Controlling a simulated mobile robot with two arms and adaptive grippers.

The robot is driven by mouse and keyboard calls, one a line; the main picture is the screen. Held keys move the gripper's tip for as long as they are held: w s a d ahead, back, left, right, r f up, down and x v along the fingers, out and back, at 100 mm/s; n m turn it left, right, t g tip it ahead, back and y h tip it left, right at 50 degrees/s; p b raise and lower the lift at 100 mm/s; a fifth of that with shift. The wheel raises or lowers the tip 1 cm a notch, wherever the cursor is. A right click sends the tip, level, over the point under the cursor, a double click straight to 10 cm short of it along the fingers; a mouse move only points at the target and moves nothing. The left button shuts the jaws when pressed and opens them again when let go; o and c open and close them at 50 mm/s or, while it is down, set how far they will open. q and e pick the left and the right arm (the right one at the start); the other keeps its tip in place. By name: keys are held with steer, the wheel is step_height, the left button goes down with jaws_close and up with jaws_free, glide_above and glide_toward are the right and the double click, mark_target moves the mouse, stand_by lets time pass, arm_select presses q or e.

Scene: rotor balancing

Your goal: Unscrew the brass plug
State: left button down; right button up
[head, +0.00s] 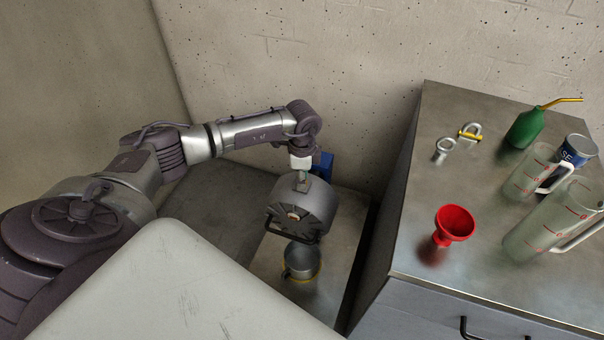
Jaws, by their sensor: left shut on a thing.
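A dark grey ribbed round housing (312,207) stands on the low metal surface in the middle of the head view. A small copper-coloured round piece (293,216) shows on its front face. My left gripper (302,180) reaches down to the top of the housing and is shut on a small brownish part there, which looks like the brass plug. The fingers hide most of this part, so I cannot tell how far it is seated. My right gripper is not in view.
A metal pan (300,262) sits below the housing's front. A blue block (322,163) stands behind it. The bench at right (410,250) holds a red funnel (455,223), green oil can (524,130), clear jugs (548,222), a blue tin (577,150) and metal shackle-like pieces (470,132).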

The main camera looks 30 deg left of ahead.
arm_select(q)
steer(key=n+p, duration=0.2)
steer(key=n, duration=0.1)
steer(key=r+n+p, duration=0.1)
steer(key=n+p, duration=0.1)
steer(key=n, duration=0.1)
steer(key=shift+s+d, duration=0.1)
steer(key=n+p, duration=0.1)
steer(key=p, duration=0.3)
steer(key=shift+f+n, duration=0.15)
steer(key=shift+n, duration=0.15)
steer(key=shift+f, duration=0.3)
